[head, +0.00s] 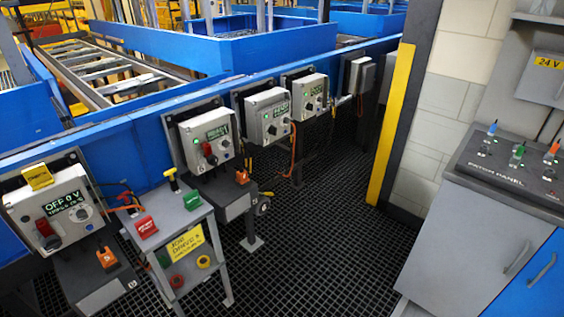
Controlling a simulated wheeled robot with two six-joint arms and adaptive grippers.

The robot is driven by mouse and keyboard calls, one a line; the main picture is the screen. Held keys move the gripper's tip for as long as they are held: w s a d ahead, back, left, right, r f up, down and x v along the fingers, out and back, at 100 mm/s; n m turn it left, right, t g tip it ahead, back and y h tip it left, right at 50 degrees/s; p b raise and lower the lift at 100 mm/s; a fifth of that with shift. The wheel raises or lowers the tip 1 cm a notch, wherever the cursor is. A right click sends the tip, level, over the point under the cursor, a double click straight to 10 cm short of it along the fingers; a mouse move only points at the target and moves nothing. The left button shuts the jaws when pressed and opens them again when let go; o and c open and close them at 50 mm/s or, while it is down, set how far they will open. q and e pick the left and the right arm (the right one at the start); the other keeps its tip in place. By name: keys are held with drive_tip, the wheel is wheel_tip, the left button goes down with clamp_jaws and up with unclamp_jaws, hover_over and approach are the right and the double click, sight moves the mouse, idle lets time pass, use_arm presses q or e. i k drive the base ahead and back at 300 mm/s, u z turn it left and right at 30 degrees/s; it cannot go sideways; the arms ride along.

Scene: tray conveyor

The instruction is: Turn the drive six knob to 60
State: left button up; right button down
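Several grey drive boxes hang in a row on the blue conveyor rail. The nearest box (62,190) at lower left has a screen reading "OFF 0 V", a red handle (47,236), a round grey knob (83,213) and a yellow tag. The second box (193,131) has a lit green screen, a red handle and a small dark knob. The third box (254,103) and fourth box (301,82) also have lit green screens. A fifth box (358,77) is seen side-on. I cannot read which is drive six, or any knob setting. Neither gripper is in view.
A yellow-edged post (391,125) stands beyond. The dark grating floor between is clear.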

sight(226, 143)
drive_tip(key=z, duration=0.6)
drive_tip(key=i, duration=0.5)
drive_tip(key=z, duration=0.45)
drive_tip(key=i, duration=1.1)
drive_tip(key=u, duration=0.85)
drive_tip(key=i, duration=0.65)
drive_tip(key=u, duration=0.65)
